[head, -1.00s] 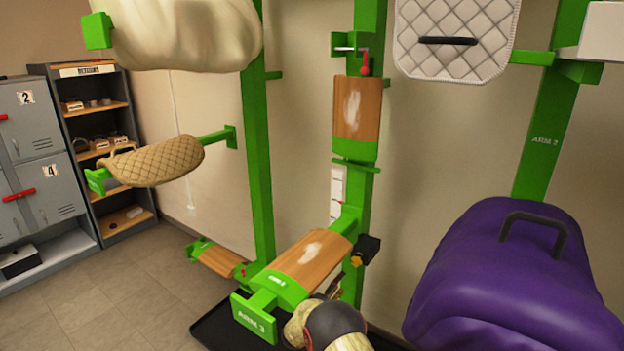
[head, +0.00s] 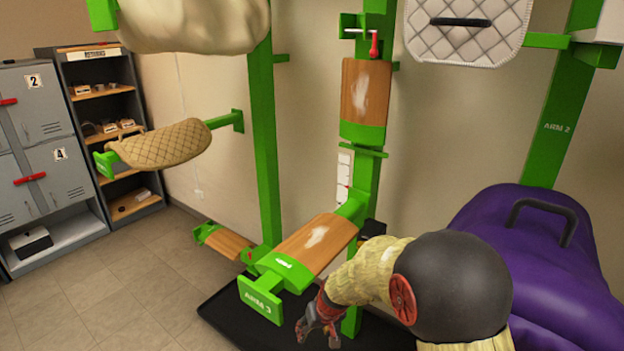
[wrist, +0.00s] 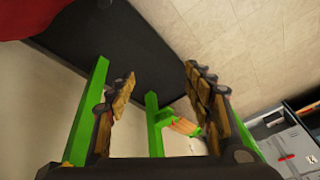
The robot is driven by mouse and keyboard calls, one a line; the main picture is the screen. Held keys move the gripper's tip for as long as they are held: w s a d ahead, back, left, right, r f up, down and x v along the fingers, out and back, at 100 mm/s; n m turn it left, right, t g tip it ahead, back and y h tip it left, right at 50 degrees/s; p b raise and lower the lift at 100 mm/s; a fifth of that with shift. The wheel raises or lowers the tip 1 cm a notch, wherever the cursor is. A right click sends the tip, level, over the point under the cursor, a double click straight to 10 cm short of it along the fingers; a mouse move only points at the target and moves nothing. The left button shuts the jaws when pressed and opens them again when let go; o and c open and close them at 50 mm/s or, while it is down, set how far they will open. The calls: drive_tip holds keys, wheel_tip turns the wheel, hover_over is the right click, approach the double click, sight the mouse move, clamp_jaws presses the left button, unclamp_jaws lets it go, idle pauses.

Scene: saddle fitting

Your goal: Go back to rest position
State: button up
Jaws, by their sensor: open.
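My gripper (head: 320,325) hangs at the lower middle of the head view, in front of the green post and below the wooden pad of ARM 3 (head: 312,245). In the wrist view my gripper (wrist: 160,95) has its two fingers wide apart with nothing between them. My arm bends in from the lower right and covers part of the purple saddle cover (head: 545,250). The ARM 3 pad is bare, with a pale worn patch on top.
A black mat (head: 240,325) lies on the floor below. A quilted tan pad (head: 165,145) sits on a green arm at left. Grey lockers (head: 45,150) and a shelf unit (head: 100,85) stand at the far left. The tiled floor (head: 140,270) between is clear.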

drive_tip(key=s+d+r+m, duration=0.1)
drive_tip(key=s+d+r, duration=0.5)
drive_tip(key=s+r, duration=0.3)
drive_tip(key=s+d+r+m+t+h, duration=0.1)
drive_tip(key=s+d+r, duration=0.5)
drive_tip(key=s+r, duration=0.3)
drive_tip(key=s+d+r+m+t+h, duration=0.1)
drive_tip(key=s+d+r, duration=0.5)
drive_tip(key=s+r, duration=0.3)
drive_tip(key=s, duration=0.3)
drive_tip(key=shift+s+d, duration=0.15)
drive_tip(key=shift+s, duration=0.1)
